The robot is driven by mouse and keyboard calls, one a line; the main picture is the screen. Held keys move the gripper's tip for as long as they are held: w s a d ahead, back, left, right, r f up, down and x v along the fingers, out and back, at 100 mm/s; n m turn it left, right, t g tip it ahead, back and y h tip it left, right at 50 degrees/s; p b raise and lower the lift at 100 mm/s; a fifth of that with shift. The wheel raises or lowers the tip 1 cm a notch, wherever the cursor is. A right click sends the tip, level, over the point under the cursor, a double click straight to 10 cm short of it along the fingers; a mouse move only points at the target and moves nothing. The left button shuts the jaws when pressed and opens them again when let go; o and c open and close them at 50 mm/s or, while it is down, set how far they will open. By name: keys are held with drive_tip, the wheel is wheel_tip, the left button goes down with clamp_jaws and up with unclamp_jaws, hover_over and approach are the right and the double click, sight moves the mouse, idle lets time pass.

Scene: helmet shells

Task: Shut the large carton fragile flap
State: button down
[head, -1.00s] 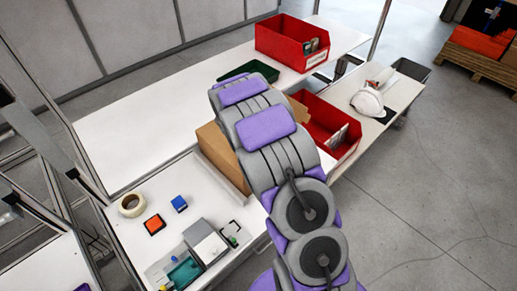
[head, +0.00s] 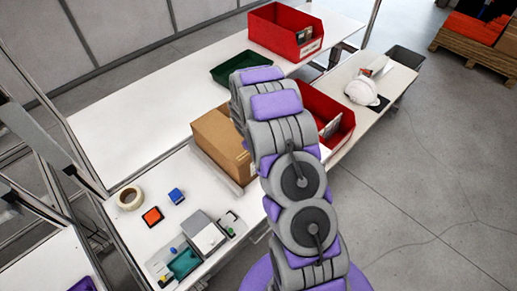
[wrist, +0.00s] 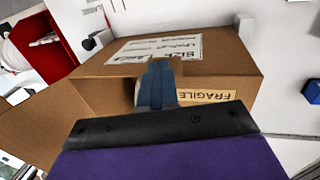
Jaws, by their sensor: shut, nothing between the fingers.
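The large brown carton (head: 222,138) stands on the white bench, partly hidden behind my arm in the head view. In the wrist view the carton (wrist: 222,60) fills the middle, with a printed white label (wrist: 155,48) on its upper face. A FRAGILE label (wrist: 208,96) shows upside down on the nearer side, partly covered by my gripper. A cardboard flap (wrist: 38,125) sticks out at the left. My gripper (wrist: 160,72) is shut and empty, its fingertips over the carton near the label's edge; contact is unclear. My arm hides the gripper in the head view.
Red bins (head: 285,30) stand behind and right of the carton (head: 325,118), with a dark green tray (head: 243,68) behind it. A white helmet shell (head: 361,91) lies on the right bench. Tape (head: 130,198) and small boxes lie in front.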

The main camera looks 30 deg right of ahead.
drive_tip(key=shift+s+f, duration=0.1)
drive_tip(key=shift+f, duration=0.25)
idle(0.3)
drive_tip(key=shift+r, duration=0.15)
